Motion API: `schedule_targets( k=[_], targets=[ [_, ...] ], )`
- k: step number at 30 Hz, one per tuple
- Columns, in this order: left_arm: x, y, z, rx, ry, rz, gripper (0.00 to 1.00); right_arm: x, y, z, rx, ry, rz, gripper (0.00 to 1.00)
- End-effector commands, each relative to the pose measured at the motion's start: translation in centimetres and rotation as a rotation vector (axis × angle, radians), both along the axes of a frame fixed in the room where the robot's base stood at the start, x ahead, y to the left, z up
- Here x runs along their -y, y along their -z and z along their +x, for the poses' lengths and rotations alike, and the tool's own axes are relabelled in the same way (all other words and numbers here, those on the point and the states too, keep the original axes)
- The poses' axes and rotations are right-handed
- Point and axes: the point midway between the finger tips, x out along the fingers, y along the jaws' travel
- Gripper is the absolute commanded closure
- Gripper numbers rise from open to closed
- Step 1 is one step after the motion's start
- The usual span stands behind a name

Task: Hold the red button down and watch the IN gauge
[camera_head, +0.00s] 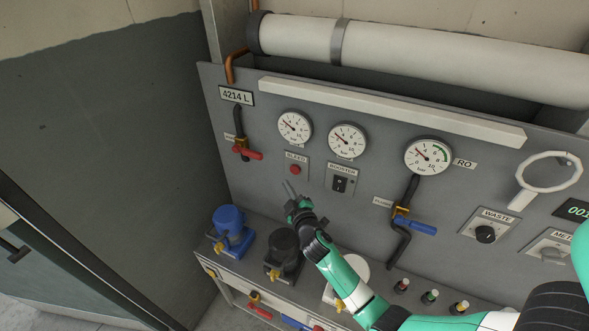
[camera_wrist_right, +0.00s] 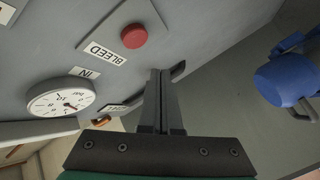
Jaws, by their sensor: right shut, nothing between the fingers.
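The red button (camera_head: 295,170) sits on a plate labelled BLEED on the grey panel, and it shows clearly in the right wrist view (camera_wrist_right: 134,36). My right gripper (camera_head: 289,188) is shut and empty, with its fingers just below the button in the head view. In the right wrist view the fingertips (camera_wrist_right: 160,72) lie beside the button with a gap in the picture; I see no contact. The IN gauge (camera_wrist_right: 60,99) is a round white dial with a red needle; in the head view it is the left dial (camera_head: 294,126). My left gripper is not in view.
A second gauge (camera_head: 347,141) and a black switch (camera_head: 340,184) are right of the button. A red-handled valve (camera_head: 247,153) is to its left. A blue housing (camera_head: 230,228) and a black one (camera_head: 283,248) stand on the ledge below.

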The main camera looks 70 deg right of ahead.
Motion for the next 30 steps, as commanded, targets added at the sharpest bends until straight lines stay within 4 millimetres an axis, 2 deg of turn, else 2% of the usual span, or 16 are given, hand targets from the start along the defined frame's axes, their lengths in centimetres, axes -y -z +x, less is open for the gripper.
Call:
schedule_targets(
  k=[3, 9, 30],
  targets=[
    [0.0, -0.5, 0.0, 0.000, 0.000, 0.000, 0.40, 1.8, -0.1, -0.1, 0.000, 0.004, 0.001, 1.00],
    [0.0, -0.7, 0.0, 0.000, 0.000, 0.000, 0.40, 3.4, 0.0, -0.1, 0.000, 0.001, 0.001, 1.00],
    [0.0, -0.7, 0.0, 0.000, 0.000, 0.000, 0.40, 3.7, 0.0, -0.1, 0.001, 0.000, 0.001, 1.00]
  ],
)
